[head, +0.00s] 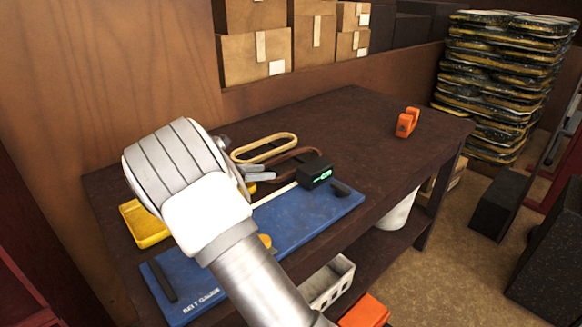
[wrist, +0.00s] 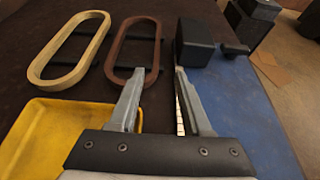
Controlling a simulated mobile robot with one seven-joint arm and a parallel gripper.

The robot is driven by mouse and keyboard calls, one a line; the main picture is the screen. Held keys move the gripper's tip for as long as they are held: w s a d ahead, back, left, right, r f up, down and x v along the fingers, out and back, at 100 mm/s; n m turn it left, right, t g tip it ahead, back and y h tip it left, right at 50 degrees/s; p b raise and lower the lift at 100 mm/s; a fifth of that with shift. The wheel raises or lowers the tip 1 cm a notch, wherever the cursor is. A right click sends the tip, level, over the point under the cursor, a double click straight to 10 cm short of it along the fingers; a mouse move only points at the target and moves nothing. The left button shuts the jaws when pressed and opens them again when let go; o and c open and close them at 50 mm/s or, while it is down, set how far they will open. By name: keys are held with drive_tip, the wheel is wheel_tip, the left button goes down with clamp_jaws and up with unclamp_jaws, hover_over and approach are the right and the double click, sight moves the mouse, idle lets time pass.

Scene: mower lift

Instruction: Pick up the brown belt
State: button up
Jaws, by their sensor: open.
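The brown belt (wrist: 157,52) is an oval loop lying beyond my fingers in the wrist view. In the head view the brown belt (head: 297,151) shows partly, behind my gripper and the black box. My gripper (wrist: 159,70) is open and empty. Its left fingertip appears over the inside of the loop and its right fingertip outside it, so the belt's near right side shows between them. I cannot tell the height gap or any contact. In the head view my gripper (head: 262,176) is over the table, with the wrist hiding part of it.
A tan belt (wrist: 101,38) lies left of the brown one. A black box (head: 315,171) with a green display stands right, on a blue board (head: 325,208). A yellow tray (head: 148,228) is at the left. An orange dispenser (head: 406,122) sits far right on the dark table (head: 365,145).

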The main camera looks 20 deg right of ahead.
sight(293, 171)
drive_tip(key=b+x, duration=0.1)
drive_tip(key=x, duration=0.7)
drive_tip(key=b+x, duration=0.1)
drive_tip(key=x, duration=0.1)
drive_tip(key=b+x, duration=0.1)
drive_tip(key=x, duration=0.2)
drive_tip(key=shift+w, duration=0.4)
drive_tip(key=shift+r, duration=0.1)
clamp_jaws()
